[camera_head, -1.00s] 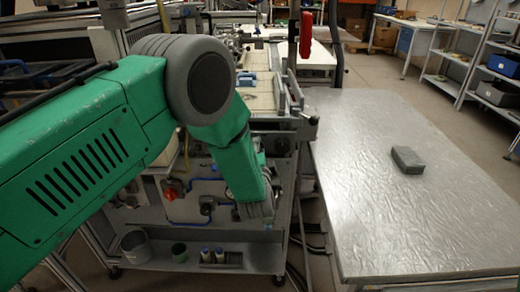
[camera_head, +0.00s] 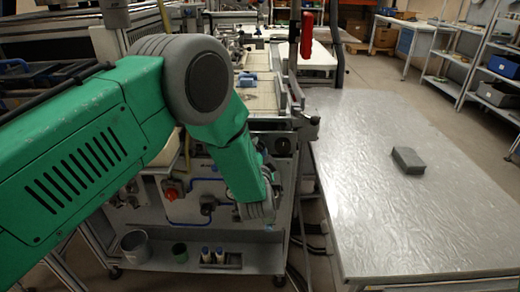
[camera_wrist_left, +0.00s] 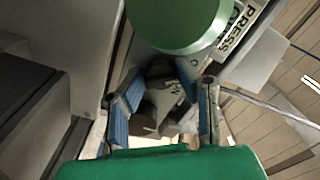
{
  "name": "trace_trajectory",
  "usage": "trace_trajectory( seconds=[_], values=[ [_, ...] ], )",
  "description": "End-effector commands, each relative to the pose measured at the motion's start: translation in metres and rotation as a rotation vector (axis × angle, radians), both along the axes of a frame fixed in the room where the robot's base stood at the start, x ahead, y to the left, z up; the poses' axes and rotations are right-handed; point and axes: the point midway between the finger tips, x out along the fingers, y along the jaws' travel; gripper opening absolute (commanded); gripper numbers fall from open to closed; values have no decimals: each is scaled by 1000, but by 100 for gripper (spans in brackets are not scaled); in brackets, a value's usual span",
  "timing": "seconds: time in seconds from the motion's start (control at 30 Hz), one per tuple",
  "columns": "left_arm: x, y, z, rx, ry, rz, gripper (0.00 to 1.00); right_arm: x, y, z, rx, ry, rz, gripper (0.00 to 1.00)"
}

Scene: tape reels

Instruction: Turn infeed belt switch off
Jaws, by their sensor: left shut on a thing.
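My left gripper (camera_wrist_left: 160,98) shows in the left wrist view, its two blue-padded fingers on either side of a dark grey switch knob (camera_wrist_left: 155,112). It is shut on this knob. A small light label with letters sits beside the knob, partly covered. In the head view my green left arm reaches down to the front panel of the machine, and its wrist hides the fingers and the held knob. A red switch (camera_head: 171,190) and a black knob (camera_head: 208,204) show on the panel left of the wrist. Another dark knob (camera_head: 283,146) is higher up. My right gripper is out of view.
A metal-topped table (camera_head: 430,225) with a grey block (camera_head: 407,160) stands on the right. In the wrist view a green round part (camera_wrist_left: 178,22) is close to the fingers, near a PRESS label (camera_wrist_left: 237,28).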

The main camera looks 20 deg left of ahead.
Motion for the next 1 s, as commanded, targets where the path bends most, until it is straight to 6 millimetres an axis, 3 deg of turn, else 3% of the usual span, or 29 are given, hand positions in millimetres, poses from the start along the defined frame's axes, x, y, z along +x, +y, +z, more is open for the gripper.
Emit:
trace_trajectory(
  seconds=[0.17,0.2,0.23,0.67,1.0],
  values=[
    [-1,2,-3,0,8,3,0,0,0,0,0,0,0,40],
    [-1,1,-3,0,7,3,41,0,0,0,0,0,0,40],
    [-1,1,-3,0,7,3,46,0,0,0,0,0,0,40],
    [-10,-5,-1,3,5,-2,46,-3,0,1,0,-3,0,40],
    [-75,-23,-3,4,8,-2,46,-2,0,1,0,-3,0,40]
  ],
)
